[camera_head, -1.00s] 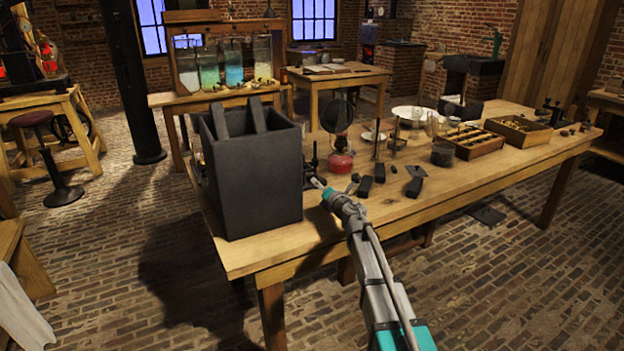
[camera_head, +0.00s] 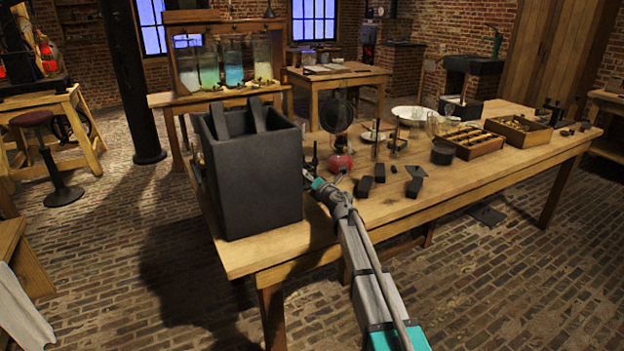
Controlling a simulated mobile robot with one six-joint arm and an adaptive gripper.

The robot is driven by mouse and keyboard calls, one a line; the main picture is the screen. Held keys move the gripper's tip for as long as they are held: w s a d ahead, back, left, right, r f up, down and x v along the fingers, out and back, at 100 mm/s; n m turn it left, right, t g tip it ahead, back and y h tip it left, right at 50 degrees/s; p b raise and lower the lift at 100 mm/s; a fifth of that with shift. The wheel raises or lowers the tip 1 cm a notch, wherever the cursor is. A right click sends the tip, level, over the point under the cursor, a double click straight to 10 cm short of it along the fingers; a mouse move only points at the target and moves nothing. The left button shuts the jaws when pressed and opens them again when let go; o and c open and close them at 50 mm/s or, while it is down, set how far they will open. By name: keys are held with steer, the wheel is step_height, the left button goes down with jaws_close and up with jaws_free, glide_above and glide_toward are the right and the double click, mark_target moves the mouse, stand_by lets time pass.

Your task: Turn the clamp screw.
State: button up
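My arm reaches up from the bottom right over the near edge of the wooden table (camera_head: 290,258). My gripper (camera_head: 310,178) is at its far end, close to the right wall of a dark grey box-shaped jar (camera_head: 255,180). The fingers are small and partly hidden, so I cannot tell whether they are open or shut, or whether they touch anything. A dark upright post (camera_head: 314,157) stands just behind the gripper. I cannot make out a clamp screw clearly; the area beside the jar is partly covered by my arm and the jar.
A red-based lamp (camera_head: 340,162) and several dark blocks (camera_head: 415,187) lie right of my gripper. A round dark pot (camera_head: 443,153), a white bowl (camera_head: 414,115) and wooden trays (camera_head: 470,140) stand farther right. The table's front right is clear.

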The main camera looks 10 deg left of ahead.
jaws_close()
steer(key=shift+m, duration=0.3)
steer(key=shift+o, duration=1)
jaws_free()
steer(key=shift+s+d, duration=0.1)
steer(key=v, duration=1)
steer(key=shift+s+d, duration=0.15)
steer(key=shift+s, duration=0.1)
steer(key=shift+s+d, duration=0.4)
steer(key=shift+s, duration=0.05)
